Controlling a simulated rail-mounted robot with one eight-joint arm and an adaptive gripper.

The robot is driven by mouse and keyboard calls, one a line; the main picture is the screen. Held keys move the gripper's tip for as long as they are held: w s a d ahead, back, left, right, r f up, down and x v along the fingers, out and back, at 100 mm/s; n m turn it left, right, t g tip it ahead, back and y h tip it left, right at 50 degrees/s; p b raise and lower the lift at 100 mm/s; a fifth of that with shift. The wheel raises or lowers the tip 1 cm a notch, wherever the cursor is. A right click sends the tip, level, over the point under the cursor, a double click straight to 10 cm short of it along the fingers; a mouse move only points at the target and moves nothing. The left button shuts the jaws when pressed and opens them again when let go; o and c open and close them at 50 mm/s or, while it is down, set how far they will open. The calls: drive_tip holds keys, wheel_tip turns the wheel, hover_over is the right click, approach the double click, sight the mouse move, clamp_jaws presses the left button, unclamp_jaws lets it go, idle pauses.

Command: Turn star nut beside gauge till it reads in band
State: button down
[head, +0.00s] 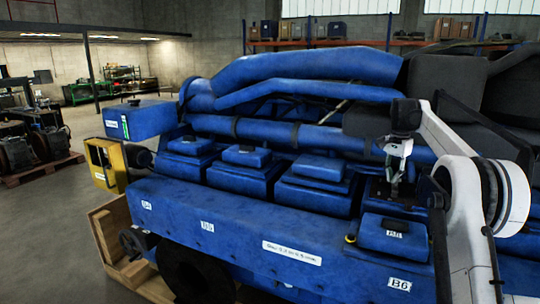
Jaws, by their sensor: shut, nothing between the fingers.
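My gripper (397,176) is at the right side of the blue engine (225,215), pointing down. It is shut, and I see nothing held in it. Its tips are over or in front of a dark, uncovered spot in the row of blue covers; I cannot tell if they touch anything. I cannot make out a star nut or a gauge dial in this view. That spot is small and partly hidden by my gripper and arm.
Blue box covers (318,167) line the engine top, with thick blue pipes (300,70) behind them. A yellow box (105,165) hangs at the engine's left end. A wooden crate (103,232) stands below it. Open floor lies to the left.

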drive_tip(key=shift+w+a+p, duration=0.2)
drive_tip(key=shift+w+p, duration=0.25)
drive_tip(key=shift+p, duration=0.2)
idle(0.3)
drive_tip(key=shift+a, duration=0.3)
wheel_tip(320, 180, up, 6)
drive_tip(key=p, duration=0.3)
idle(0.3)
drive_tip(key=shift+s, duration=0.1)
